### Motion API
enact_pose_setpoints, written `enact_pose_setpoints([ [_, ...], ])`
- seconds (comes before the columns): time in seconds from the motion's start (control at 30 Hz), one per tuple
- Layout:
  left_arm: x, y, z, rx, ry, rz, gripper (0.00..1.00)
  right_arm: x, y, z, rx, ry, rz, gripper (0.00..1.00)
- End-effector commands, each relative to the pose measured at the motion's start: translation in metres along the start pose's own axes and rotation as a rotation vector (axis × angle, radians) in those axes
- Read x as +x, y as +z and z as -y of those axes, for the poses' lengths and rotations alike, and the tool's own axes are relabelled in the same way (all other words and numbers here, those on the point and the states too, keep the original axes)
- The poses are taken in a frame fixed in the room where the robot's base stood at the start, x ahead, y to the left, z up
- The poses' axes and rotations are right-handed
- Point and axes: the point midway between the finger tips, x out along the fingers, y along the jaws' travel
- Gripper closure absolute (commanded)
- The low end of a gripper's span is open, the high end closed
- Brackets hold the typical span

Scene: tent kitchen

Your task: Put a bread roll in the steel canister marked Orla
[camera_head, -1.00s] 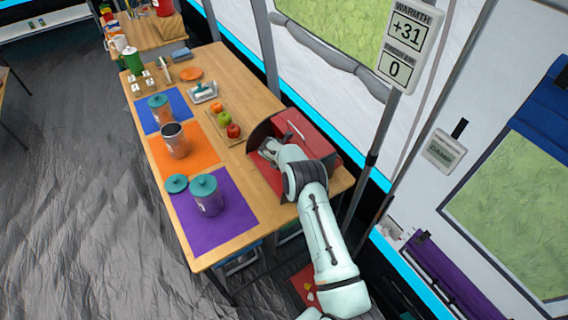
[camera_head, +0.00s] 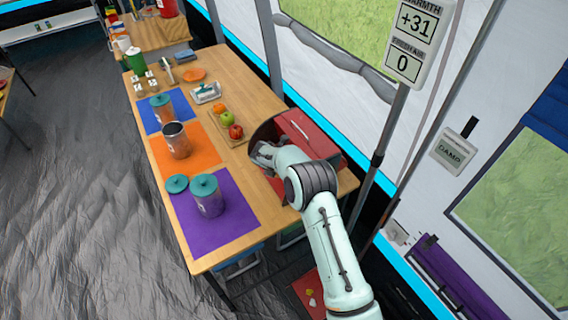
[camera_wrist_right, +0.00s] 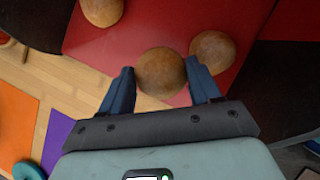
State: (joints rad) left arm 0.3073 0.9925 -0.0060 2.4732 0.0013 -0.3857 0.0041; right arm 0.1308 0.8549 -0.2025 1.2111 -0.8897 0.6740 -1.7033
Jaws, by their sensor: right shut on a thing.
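My right gripper (camera_wrist_right: 161,85) is inside the red bread bin (camera_head: 307,133), with its fingers shut on a brown bread roll (camera_wrist_right: 160,70). Two more rolls (camera_wrist_right: 212,50) (camera_wrist_right: 102,8) lie on the bin's red floor beside and beyond it. In the head view the bin and my arm hide the rolls. An open steel canister (camera_head: 177,142) stands on the orange mat. A lidded canister (camera_head: 206,194) stands on the purple mat, another (camera_head: 161,108) on the blue mat. A loose teal lid (camera_head: 177,184) lies left of the purple-mat canister. The canister names are unreadable. My left gripper is out of view.
A board with fruit (camera_head: 235,131) lies between the orange mat (camera_head: 205,160) and the bin. A butter dish (camera_head: 207,92) and an orange plate (camera_head: 194,74) are farther back. A sign pole (camera_head: 377,140) stands right of the table.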

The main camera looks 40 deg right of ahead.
Motion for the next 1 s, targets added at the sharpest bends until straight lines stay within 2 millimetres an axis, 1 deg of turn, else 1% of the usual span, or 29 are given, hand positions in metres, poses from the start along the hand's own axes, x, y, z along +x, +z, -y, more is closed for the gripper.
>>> enact_pose_setpoints([
  [0.03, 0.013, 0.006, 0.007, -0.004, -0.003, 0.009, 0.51, -0.003, -0.017, 0.001, -0.007, 0.001, -0.001, 0.66],
  [0.1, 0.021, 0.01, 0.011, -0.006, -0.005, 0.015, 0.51, -0.014, -0.033, 0.001, -0.006, 0.002, -0.001, 0.66],
  [0.2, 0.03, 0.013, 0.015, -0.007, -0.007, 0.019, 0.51, -0.027, -0.054, 0.0, -0.006, 0.003, 0.0, 0.66],
  [0.4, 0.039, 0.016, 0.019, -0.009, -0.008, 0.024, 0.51, -0.047, -0.085, 0.0, -0.003, 0.002, 0.0, 0.66],
  [0.5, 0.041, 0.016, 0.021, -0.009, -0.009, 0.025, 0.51, -0.053, -0.093, -0.001, -0.001, 0.001, 0.001, 0.66],
  [0.63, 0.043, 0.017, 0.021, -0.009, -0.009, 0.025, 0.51, -0.058, -0.099, 0.0, 0.0, 0.001, 0.002, 0.66],
  [1.0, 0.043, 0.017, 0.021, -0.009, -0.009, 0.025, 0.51, -0.059, -0.101, -0.001, 0.001, 0.001, 0.002, 0.66],
])
